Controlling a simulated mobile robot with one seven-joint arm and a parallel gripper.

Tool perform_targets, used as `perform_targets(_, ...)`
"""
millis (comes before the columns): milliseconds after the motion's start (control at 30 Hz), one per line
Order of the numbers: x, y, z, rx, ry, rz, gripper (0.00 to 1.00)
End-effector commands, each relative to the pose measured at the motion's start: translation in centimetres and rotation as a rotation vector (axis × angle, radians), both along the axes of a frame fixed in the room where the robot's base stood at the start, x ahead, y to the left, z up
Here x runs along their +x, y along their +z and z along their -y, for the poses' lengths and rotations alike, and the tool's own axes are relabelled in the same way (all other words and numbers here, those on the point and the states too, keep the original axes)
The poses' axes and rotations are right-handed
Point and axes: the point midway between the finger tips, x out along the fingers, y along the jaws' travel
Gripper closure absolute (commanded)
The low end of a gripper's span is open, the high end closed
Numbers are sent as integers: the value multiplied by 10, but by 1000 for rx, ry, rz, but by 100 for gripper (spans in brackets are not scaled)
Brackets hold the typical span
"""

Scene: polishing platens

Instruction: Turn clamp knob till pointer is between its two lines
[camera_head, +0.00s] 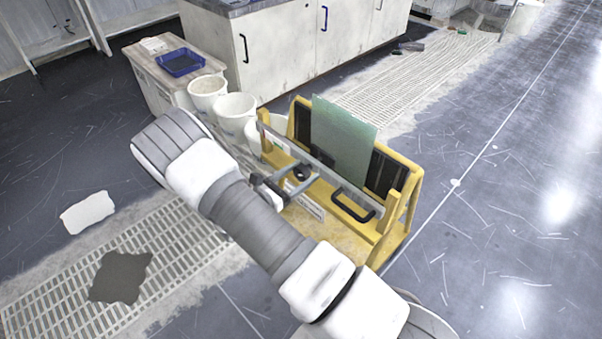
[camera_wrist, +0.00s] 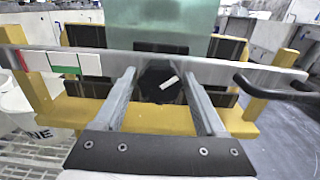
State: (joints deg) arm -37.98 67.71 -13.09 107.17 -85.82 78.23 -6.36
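The black round clamp knob (camera_wrist: 157,88) with a white pointer mark (camera_wrist: 169,82) sits on the grey bar (camera_wrist: 228,72) of a yellow stand (camera_wrist: 152,115). The white mark lies right of the knob's middle and slants up to the right. In the head view the knob (camera_head: 303,172) shows as a dark spot. My gripper (camera_wrist: 160,82) is open, with one finger on each side of the knob. Gaps show between knob and fingers in the wrist view; contact at the tips is unclear. I cannot make out the two lines.
A green glass sheet (camera_head: 341,133) stands upright in the stand. A black handle (camera_head: 353,205) sticks out right of the knob. White buckets (camera_head: 236,112) and a crate-like bench with a blue tray (camera_head: 181,62) stand behind left. Red, white and green labels (camera_wrist: 64,60) mark the bar's left.

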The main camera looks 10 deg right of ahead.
Motion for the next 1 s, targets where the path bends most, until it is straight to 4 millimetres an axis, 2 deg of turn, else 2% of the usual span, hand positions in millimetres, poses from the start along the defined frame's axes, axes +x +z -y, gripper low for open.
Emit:
perform_targets(33, 0, 0, 0, 0, 0, 0, 38)
perform_targets(367, 0, 0, 0, 0, 0, 0, 96)
perform_targets(667, 0, 0, -1, 20, 1, 36, 96)
perform_targets(1000, 1, -1, -1, 131, 2, 231, 96)
